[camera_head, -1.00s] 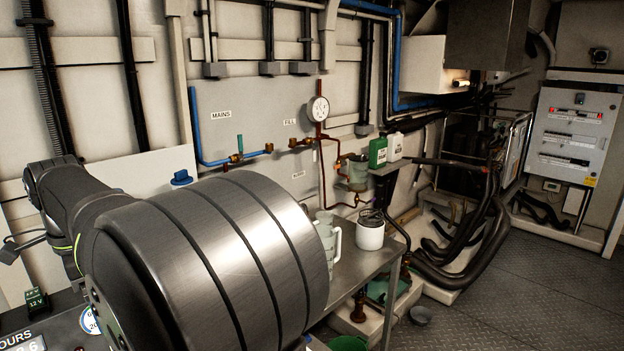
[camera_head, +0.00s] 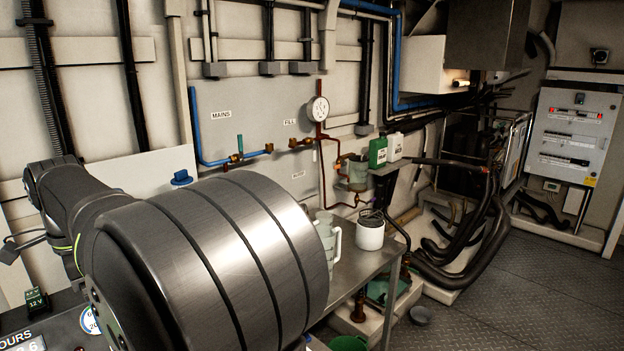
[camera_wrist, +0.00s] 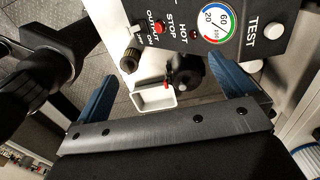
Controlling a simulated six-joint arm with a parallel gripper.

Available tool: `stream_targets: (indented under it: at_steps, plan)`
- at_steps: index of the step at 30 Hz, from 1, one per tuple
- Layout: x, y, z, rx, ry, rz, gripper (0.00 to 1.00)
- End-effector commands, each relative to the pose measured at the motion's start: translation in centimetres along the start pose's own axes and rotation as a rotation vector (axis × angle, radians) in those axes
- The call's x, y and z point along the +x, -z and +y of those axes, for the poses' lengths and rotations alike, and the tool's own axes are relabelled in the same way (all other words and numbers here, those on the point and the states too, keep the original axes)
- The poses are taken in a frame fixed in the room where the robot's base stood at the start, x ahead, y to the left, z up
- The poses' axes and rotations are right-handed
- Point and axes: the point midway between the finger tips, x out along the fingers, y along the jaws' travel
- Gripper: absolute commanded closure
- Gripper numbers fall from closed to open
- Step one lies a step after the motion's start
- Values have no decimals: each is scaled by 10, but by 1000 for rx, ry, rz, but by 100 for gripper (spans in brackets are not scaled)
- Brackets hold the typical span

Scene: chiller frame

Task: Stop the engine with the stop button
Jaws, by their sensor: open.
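A dark control panel (camera_wrist: 207,20) shows along the top of the wrist view, its labels running at a slant. A small red button (camera_wrist: 160,27) sits beside the STOP label, between it and the OUTPUT ON label. A darker red spot (camera_wrist: 194,34) is by the HOT label. My gripper (camera_wrist: 164,68) is open and empty, its two blue fingers wide apart and below the panel in the picture. The fingers look apart from the red button. In the head view, only a corner of the panel (camera_head: 62,330) shows; my arm hides the button and gripper.
A gauge (camera_wrist: 214,20) and a TEST label are right of the button. A white open box-shaped part (camera_wrist: 155,99) and a dark round knob (camera_wrist: 187,75) show between the fingers. A metal bench (camera_head: 350,270) with a jug (camera_head: 328,240) and white tub (camera_head: 370,232) stands beyond my arm.

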Motion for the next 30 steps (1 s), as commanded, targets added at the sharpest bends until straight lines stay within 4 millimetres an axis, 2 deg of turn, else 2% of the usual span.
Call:
stream_targets:
  at_steps: [2,17,30]
  plan:
    - [0,0,0,0,0,0,0]
    - [0,0,0,0,0,0,98]
    - [0,0,0,0,0,0,100]
